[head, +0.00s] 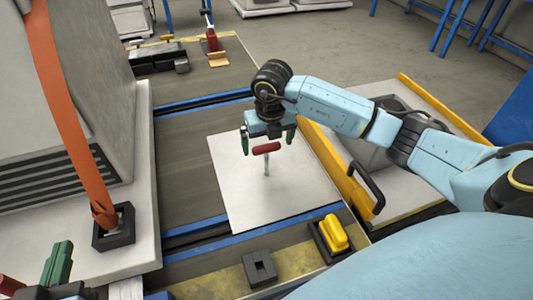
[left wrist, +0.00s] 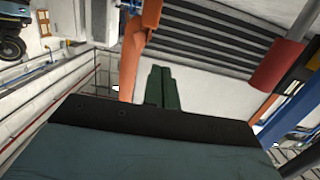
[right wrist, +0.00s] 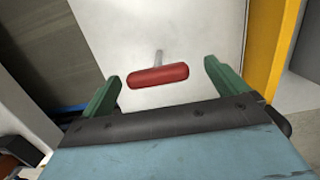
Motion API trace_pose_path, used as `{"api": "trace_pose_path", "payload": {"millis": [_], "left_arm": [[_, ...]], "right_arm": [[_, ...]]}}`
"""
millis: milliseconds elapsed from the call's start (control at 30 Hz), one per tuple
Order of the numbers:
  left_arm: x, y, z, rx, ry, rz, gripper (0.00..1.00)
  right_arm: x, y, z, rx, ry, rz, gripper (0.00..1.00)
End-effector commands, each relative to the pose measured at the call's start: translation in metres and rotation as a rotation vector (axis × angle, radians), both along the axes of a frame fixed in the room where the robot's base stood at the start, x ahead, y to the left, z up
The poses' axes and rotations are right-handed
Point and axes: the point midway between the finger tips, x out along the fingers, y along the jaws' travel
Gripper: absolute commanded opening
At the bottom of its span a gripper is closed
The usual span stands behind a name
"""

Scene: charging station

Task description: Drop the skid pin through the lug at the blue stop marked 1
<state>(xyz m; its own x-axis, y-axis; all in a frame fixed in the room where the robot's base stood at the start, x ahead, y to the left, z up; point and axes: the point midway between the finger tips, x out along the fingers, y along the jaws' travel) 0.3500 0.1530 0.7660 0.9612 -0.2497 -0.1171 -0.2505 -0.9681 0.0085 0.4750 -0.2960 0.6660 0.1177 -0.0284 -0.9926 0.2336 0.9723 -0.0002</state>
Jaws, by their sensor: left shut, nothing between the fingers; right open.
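The skid pin (head: 266,148) has a red cross handle and a thin metal shaft pointing down over a pale square plate. My right gripper (head: 268,138) is open, with its green fingers on either side of the handle. The right wrist view shows the red handle (right wrist: 158,76) between the fingertips, apart from the right finger; contact on the left is unclear. My left gripper (head: 60,258) is shut and empty at the lower left; its fingers meet in the left wrist view (left wrist: 163,88). A black square block with a hole (head: 260,268) sits at the front. No number 1 is legible.
The pale plate (head: 235,185) lies between blue bars (head: 215,228). A yellow handle (head: 333,233) stands in a black holder at front right. An orange strap (head: 55,100) runs down to a black block (head: 113,238). A yellow rail (head: 340,175) borders the right.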

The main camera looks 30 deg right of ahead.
Motion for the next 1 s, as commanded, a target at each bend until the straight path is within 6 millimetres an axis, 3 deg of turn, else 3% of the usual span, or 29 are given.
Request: {"api": "trace_pose_path", "payload": {"millis": [500, 700, 933, 1000], "left_arm": [[-0.010, -0.012, 0.078, -0.151, -0.487, -0.032, 0.00], [-0.015, -0.012, 0.090, -0.175, -0.562, -0.036, 0.00], [-0.016, -0.012, 0.091, -0.176, -0.566, -0.036, 0.00], [-0.016, -0.012, 0.091, -0.176, -0.565, -0.036, 0.00]], "right_arm": [[0.001, 0.004, -0.040, 0.000, 0.002, 0.000, 0.98], [0.002, 0.004, -0.045, 0.000, 0.001, 0.000, 0.98], [0.002, 0.004, -0.045, 0.000, 0.001, 0.000, 0.98], [0.002, 0.004, -0.045, 0.000, 0.001, 0.000, 0.89]]}}
